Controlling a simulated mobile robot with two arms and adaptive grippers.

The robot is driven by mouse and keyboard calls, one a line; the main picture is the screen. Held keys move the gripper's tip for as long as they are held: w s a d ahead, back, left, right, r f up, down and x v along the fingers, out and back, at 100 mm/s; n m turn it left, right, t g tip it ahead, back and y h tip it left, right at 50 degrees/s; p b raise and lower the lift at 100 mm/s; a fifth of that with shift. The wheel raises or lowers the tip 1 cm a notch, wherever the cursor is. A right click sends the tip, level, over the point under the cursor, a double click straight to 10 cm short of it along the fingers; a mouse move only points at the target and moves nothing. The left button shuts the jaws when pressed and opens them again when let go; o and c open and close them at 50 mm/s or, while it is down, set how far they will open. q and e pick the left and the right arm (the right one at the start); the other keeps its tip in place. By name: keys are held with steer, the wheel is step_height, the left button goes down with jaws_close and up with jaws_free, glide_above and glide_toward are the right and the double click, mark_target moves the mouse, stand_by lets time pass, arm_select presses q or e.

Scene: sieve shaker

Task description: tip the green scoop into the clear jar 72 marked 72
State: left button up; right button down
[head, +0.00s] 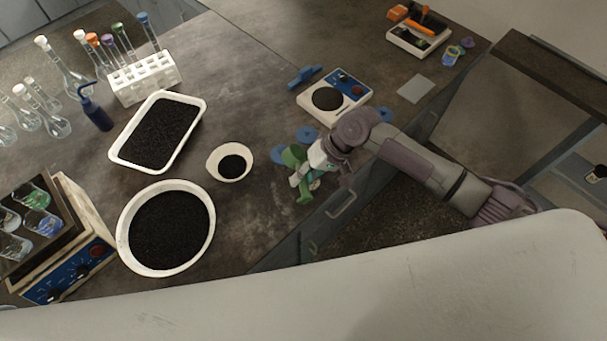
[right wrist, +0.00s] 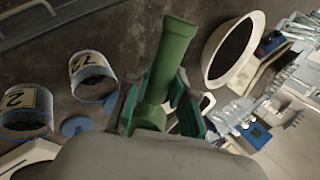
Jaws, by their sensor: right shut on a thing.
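My right gripper (head: 308,168) is shut on the green scoop (head: 293,157), above the bench near its front edge. In the right wrist view the scoop's green handle (right wrist: 172,55) rises between the fingers; its bowl is mostly hidden, so I cannot tell what it holds. A clear jar (right wrist: 94,84) with a pale label that seems to read 72 stands left of the scoop, dark material inside. A second clear jar (right wrist: 25,118), with a label only partly readable, stands farther left. The scoop is apart from both jars. My left gripper is not in view.
A white bowl (head: 216,158) of black grains, a white tray (head: 200,112) and a large round pan (head: 124,232) lie left of the gripper. A blue lid (head: 307,133) lies nearby.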

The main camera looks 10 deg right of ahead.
steer(key=shift+a+r+h+p, duration=0.2)
steer(key=shift+r+h+p, duration=0.6)
steer(key=shift+p, duration=1.05)
steer(key=shift+f+h, duration=0.5)
steer(key=shift+h, duration=1.1)
steer(key=shift+r+h, duration=0.15)
steer(key=shift+h, duration=1.75)
